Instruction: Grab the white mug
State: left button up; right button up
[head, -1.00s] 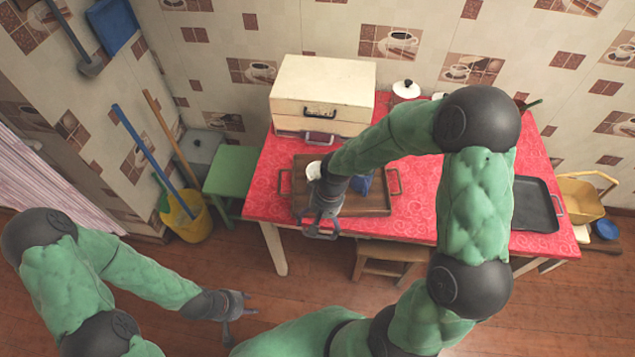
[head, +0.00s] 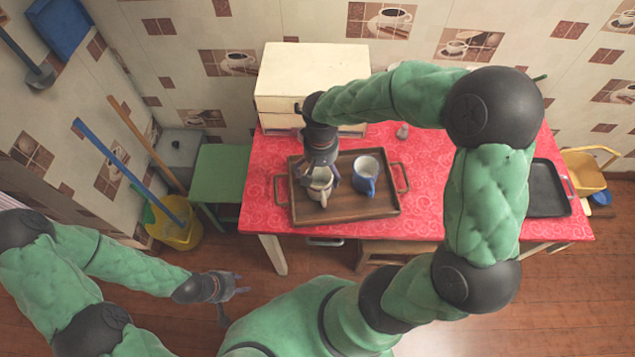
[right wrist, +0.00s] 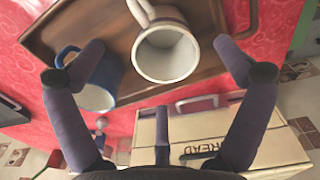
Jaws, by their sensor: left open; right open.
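The white mug (head: 321,190) stands upright on the left part of the wooden tray (head: 380,213). My right gripper (head: 320,178) is open just behind and above it, partly hiding it. In the right wrist view the mug (right wrist: 165,52) shows its open mouth between the spread fingers of the gripper (right wrist: 163,60), with gaps on both sides and its handle on the far side. My left gripper (head: 234,302) is open and empty, low over the floor, away from the table.
A blue mug (head: 365,178) stands on the tray to the right of the white mug; in the right wrist view it (right wrist: 95,82) is close to the left finger. A cream bread box (head: 312,82) stands behind the tray. A dark pan (head: 547,188) lies at the table's right.

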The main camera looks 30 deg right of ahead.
aim_at(320, 184)
notch_tip(320, 184, down, 4)
jog(key=shift+w+b, duration=0.1)
jog(key=shift+b, duration=0.45)
jog(key=f, duration=0.1)
jog(key=f+b, duration=0.1)
jog(key=f, duration=0.1)
jog(key=f+b, duration=0.1)
jog(key=f, duration=0.1)
jog(key=shift+w+d, duration=0.1)
jog(key=shift+w, duration=0.2)
jog(key=shift+r, duration=0.1)
jog(key=c, duration=1.4)
